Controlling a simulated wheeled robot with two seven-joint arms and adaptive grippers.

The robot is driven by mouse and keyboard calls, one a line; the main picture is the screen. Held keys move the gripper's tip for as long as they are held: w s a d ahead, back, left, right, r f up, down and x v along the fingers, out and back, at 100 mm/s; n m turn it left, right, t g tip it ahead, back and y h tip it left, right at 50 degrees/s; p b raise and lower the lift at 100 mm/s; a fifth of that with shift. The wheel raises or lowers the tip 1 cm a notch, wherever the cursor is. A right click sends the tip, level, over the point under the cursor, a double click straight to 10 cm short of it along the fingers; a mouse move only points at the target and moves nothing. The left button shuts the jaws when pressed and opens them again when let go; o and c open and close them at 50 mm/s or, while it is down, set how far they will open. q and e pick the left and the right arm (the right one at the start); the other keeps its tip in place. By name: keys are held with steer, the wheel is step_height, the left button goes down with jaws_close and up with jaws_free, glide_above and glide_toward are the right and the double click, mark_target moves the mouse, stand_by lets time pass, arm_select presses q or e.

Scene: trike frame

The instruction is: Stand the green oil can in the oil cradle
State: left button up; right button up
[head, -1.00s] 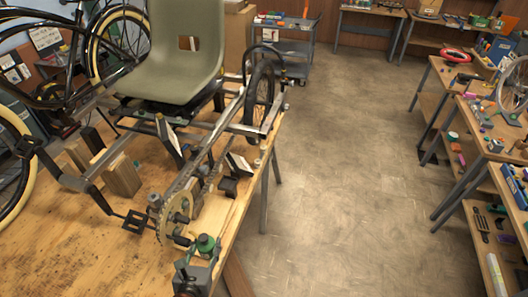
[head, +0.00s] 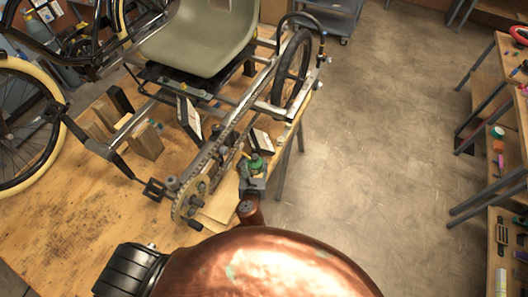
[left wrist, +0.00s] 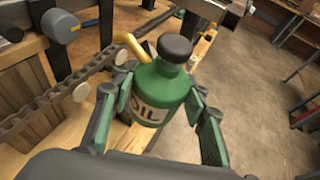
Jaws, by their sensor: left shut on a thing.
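The green oil can (left wrist: 165,88) has a dark cap, a yellow spout and an OIL label. It fills the middle of the left wrist view, and its base is hidden. My left gripper (left wrist: 158,98) is shut on it, with a finger on each side of the body. In the head view the can (head: 257,162) is small, cap up, held by my left gripper (head: 254,174) beside the trike frame (head: 232,128), near the bench's right edge. I cannot make out the oil cradle. My right gripper is not in view.
The chainring (head: 185,205) and chain are just left of my left gripper. The seat (head: 205,38) and a wheel (head: 292,70) stand farther back. The wooden bench (head: 85,215) has wood blocks on it. Open floor (head: 380,150) lies to the right, then shelving.

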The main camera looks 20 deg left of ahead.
arm_select(q)
steer(key=shift+n+g+y, duration=0.3)
steer(key=shift+n+y, duration=0.3)
steer(key=w+p, duration=0.1)
steer(key=w+d+f+p, duration=0.1)
steer(key=w+p, duration=0.1)
steer(key=w+d+f+p, duration=0.1)
steer(key=p, duration=0.1)
steer(key=shift+w+d+f, duration=0.25)
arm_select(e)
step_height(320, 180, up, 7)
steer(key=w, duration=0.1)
arm_select(q)
steer(key=shift+w+a+f+p, duration=0.25)
steer(key=shift+a+p, duration=0.2)
steer(key=shift+a, duration=1.05)
steer(key=shift+w+a+f+p, duration=0.2)
steer(key=shift+a+p, duration=0.25)
steer(key=shift+a, duration=1.05)
steer(key=shift+w+a+f+p, duration=0.2)
steer(key=shift+a+p, duration=0.25)
steer(key=shift+a, duration=1.05)
steer(key=shift+f+b, duration=1.1)
steer(key=shift+f, duration=0.65)
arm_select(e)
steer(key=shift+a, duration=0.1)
arm_select(q)
steer(key=shift+f, duration=0.1)
